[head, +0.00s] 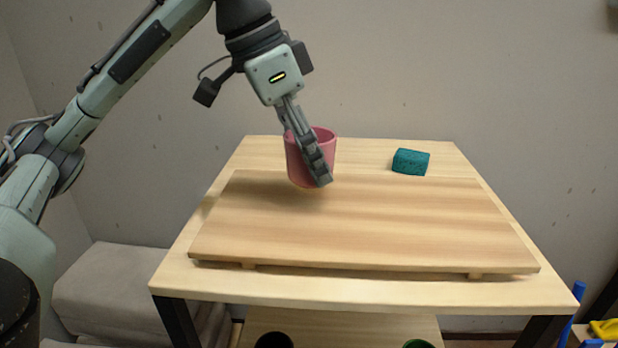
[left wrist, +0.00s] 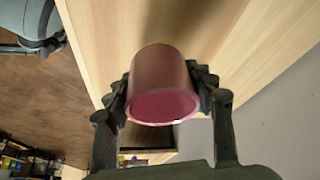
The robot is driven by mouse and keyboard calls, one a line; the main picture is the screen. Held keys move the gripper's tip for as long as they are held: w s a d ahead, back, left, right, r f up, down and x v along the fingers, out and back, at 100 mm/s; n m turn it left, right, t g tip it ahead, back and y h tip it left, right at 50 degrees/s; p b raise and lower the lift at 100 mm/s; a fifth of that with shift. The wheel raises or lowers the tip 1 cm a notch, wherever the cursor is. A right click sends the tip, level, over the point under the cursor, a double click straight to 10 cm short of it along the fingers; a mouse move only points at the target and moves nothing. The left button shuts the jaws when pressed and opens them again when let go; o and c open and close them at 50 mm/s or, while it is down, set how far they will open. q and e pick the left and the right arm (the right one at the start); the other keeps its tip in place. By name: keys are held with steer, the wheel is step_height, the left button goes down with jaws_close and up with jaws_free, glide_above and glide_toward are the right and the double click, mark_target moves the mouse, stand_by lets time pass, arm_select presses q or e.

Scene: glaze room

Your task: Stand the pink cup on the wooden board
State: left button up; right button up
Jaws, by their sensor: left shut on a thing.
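The pink cup (head: 296,165) is upright in my left gripper (head: 318,176), over the far left part of the wooden board (head: 370,225). One finger shows across the near side of the cup. A soft shadow lies on the board beside the cup; whether the base touches the board is hard to tell. In the left wrist view the cup (left wrist: 160,75) sits between both fingers (left wrist: 160,92), its rim toward the camera. The gripper is shut on it. My right gripper is not in view.
The board stands on low feet on a light wooden table (head: 350,290). A teal block (head: 411,162) lies behind the board at the back right. Most of the board is bare. A grey cushioned seat (head: 110,285) is at the lower left.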

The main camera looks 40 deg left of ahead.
mark_target(309, 180)
arm_select(q)
steer(key=shift+f, duration=1.8)
steer(key=shift+f, duration=0.2)
steer(key=o, duration=1.3)
steer(key=shift+c, duration=0.2)
steer(key=shift+r, duration=0.15)
steer(key=v, duration=1.2)
steer(key=shift+r, duration=0.1)
